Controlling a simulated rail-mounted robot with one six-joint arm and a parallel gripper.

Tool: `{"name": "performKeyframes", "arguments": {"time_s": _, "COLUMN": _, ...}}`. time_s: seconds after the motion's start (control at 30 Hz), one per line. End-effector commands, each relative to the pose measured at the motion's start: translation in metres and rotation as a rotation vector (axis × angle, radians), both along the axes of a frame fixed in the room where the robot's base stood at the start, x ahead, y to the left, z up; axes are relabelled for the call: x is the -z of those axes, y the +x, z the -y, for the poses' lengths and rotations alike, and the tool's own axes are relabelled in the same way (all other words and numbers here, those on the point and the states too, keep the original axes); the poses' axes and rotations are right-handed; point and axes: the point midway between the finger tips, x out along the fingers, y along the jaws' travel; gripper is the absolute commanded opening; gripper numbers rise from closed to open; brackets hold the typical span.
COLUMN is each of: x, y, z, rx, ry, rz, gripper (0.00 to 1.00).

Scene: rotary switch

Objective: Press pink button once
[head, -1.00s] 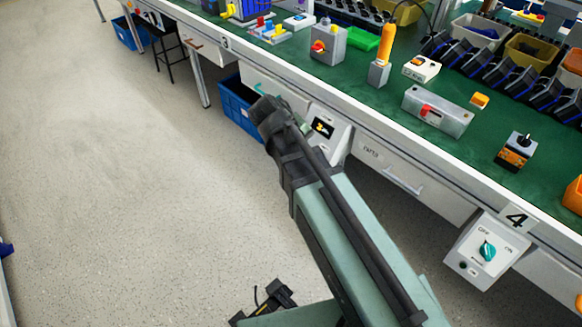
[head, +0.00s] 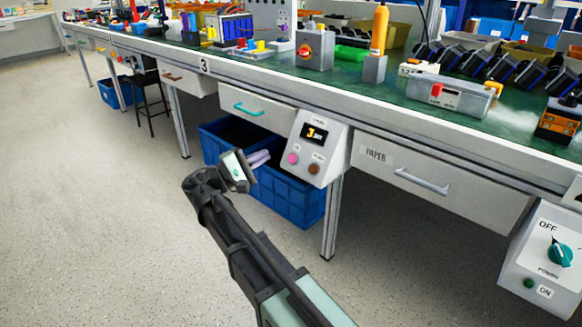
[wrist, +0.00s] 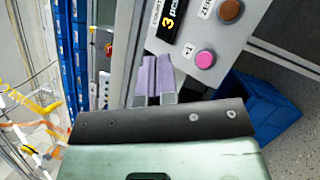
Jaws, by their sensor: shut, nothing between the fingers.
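The pink button (head: 293,158) is on the lower left of a white sloped control box (head: 331,140) under the front edge of the bench. A brown button (head: 314,169) is beside it, and a small dark display (head: 314,133) with a yellow 3 is above. In the wrist view the pink button (wrist: 205,59) has "+1" beside it. My gripper (head: 262,157) is shut and empty, to the left of the box in the head view. Its lilac fingertips (wrist: 153,62) lie left of the pink button in the wrist view, apart from it.
Blue crates (head: 290,200) stand on the floor below and behind the box. A drawer with a teal handle (head: 249,109) is left of it, a PAPER drawer (head: 440,180) right. A knob panel (head: 548,262) hangs further right. The floor (head: 100,220) at left is clear.

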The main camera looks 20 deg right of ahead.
Motion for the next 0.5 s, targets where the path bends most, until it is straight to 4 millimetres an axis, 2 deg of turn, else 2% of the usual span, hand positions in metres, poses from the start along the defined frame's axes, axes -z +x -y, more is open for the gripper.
{"name": "performKeyframes", "arguments": {"time_s": 0.27, "x": 0.004, "y": 0.003, "z": 0.005, "rx": 0.001, "ry": 0.002, "rz": 0.001, "gripper": 0.00}}
{"name": "performKeyframes", "arguments": {"time_s": 0.5, "x": 0.022, "y": 0.016, "z": 0.028, "rx": 0.002, "ry": 0.002, "rz": 0.000, "gripper": 0.00}}
